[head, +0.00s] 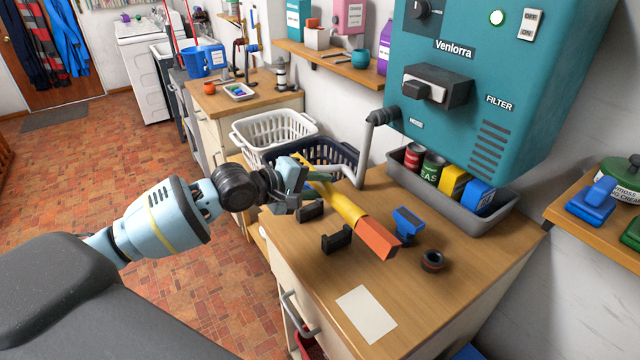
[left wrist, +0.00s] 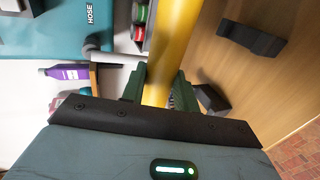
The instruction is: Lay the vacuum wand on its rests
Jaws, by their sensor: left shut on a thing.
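The vacuum wand (head: 346,206) is a yellow tube with an orange block-like end, seen in the head view over the wooden counter. My left gripper (head: 300,180) is shut on its far part; the orange end points toward the front right. In the left wrist view the wand (left wrist: 174,40) runs up between the green fingers of the gripper (left wrist: 158,90). Two black notched rests, a far one (head: 310,211) and a near one (head: 338,238), stand empty just left of the wand. Both rests (left wrist: 250,38) also show right of it in the wrist view. My right gripper is out of view.
A blue tool (head: 407,224), a dark ring (head: 432,260) and a white sheet (head: 366,314) lie on the counter. A grey bin (head: 462,210) with cans and boxes stands behind, under the teal unit (head: 480,130). Laundry baskets (head: 262,128) stand at the far end.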

